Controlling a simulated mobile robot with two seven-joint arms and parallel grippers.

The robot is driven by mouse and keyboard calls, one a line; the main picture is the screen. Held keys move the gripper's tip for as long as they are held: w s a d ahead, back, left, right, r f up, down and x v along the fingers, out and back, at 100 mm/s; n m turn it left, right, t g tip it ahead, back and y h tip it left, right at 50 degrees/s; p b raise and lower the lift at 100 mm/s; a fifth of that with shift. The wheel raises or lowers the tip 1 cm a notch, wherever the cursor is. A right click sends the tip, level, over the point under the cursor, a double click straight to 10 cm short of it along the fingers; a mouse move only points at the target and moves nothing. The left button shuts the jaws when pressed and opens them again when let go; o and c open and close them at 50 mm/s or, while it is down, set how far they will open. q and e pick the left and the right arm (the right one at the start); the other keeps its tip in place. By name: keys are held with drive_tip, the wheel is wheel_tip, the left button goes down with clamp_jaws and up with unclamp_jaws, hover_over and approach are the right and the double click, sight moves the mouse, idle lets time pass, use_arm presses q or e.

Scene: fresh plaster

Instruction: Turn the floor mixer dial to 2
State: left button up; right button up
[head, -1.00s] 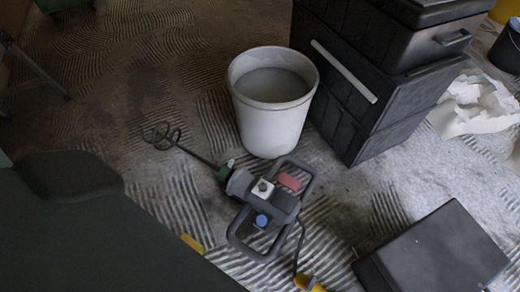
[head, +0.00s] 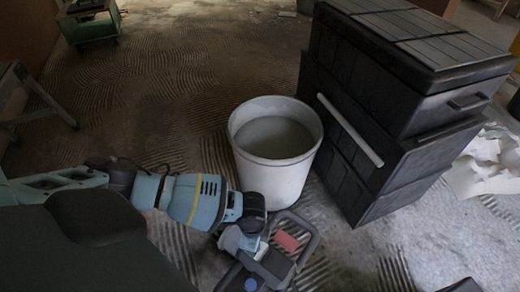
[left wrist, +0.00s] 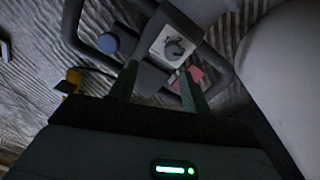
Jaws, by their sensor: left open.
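The floor mixer (head: 276,264) lies on the floor in front of the bucket, with a grey frame handle, a red pad (head: 287,241) and a blue button (head: 251,284). Its mixing rod is hidden behind my left arm. In the left wrist view the dial (left wrist: 174,48) is a grey knob on a white square plate, between the blue button (left wrist: 108,43) and the red pad (left wrist: 190,77). My left gripper (left wrist: 158,73) is open, its two green fingers pointing toward the dial and apart from each other. I cannot tell the dial's setting. My right gripper is not in view.
A white bucket (head: 276,182) of grey liquid stands just behind the mixer, and its side (left wrist: 290,70) fills the right of the left wrist view. Stacked black cases (head: 385,150) stand to the right. A yellow piece (left wrist: 73,78) lies at the left wrist view's left.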

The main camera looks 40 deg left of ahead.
use_arm(q)
drive_tip(key=shift+w+a+r, duration=0.4)
drive_tip(key=shift+w+a, duration=0.2)
drive_tip(key=shift+w, duration=0.25)
wheel_tip(320, 180, down, 6)
drive_tip(key=b, duration=0.3)
drive_tip(key=shift+f+b, duration=0.25)
drive_tip(key=shift+b, duration=0.05)
drive_tip(key=shift+f+b, duration=0.3)
drive_tip(key=shift+f, duration=0.35)
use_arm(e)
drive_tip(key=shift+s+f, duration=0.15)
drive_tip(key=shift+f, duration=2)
use_arm(q)
drive_tip(key=c, duration=1)
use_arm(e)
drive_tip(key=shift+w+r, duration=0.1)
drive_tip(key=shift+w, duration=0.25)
